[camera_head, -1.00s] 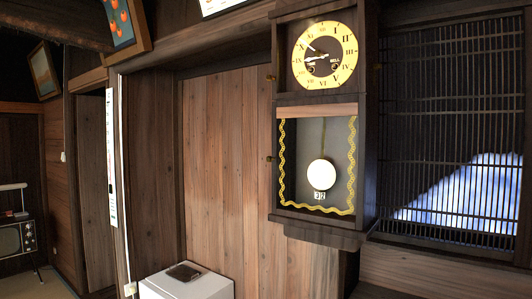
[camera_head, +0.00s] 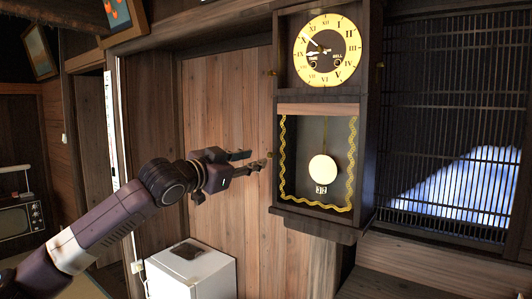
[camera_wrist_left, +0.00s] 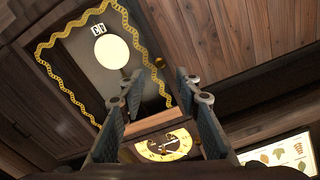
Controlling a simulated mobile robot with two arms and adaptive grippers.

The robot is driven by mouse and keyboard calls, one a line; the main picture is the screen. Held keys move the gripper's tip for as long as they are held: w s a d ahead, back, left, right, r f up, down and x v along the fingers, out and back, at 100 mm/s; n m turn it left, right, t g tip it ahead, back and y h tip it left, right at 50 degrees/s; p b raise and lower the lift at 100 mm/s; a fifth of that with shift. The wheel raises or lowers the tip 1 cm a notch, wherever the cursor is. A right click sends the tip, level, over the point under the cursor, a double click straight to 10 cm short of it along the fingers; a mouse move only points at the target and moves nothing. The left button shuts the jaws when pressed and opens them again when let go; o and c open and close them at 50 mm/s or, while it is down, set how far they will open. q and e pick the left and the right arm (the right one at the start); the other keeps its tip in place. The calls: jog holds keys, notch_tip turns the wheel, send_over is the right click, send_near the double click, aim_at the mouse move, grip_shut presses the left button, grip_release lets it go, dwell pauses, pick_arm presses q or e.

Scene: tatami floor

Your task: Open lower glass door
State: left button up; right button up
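The wall clock (camera_head: 273,205) has a lower glass door (camera_head: 305,135) with a gold wavy border. The door looks shut, with the round pendulum (camera_head: 323,168) and a 32 label behind it. A small brass knob (camera_head: 270,156) sits at its left edge. My left gripper (camera_head: 257,160) is just left of this knob, fingers pointing at it. In the left wrist view, the left gripper (camera_wrist_left: 160,80) has its two fingers apart, and the knob (camera_wrist_left: 160,62) appears in the gap between their tips. Contact cannot be told. My right gripper is not in view.
The upper clock door with the yellow dial (camera_head: 327,51) is above, with its own knob (camera_head: 273,73). A white cabinet (camera_head: 205,270) stands below on the left. A slatted window (camera_head: 450,120) is right of the clock. The wood wall (camera_head: 225,110) behind my gripper is bare.

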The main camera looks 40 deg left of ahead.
aim_at(269, 156)
pick_arm(q)
jog(key=w+p, duration=0.3)
jog(key=w, duration=0.3)
jog(key=shift+r, duration=0.15)
jog(key=shift+w+f+p, duration=0.2)
jog(key=shift+w+p, duration=0.1)
jog(key=shift+w, duration=0.35)
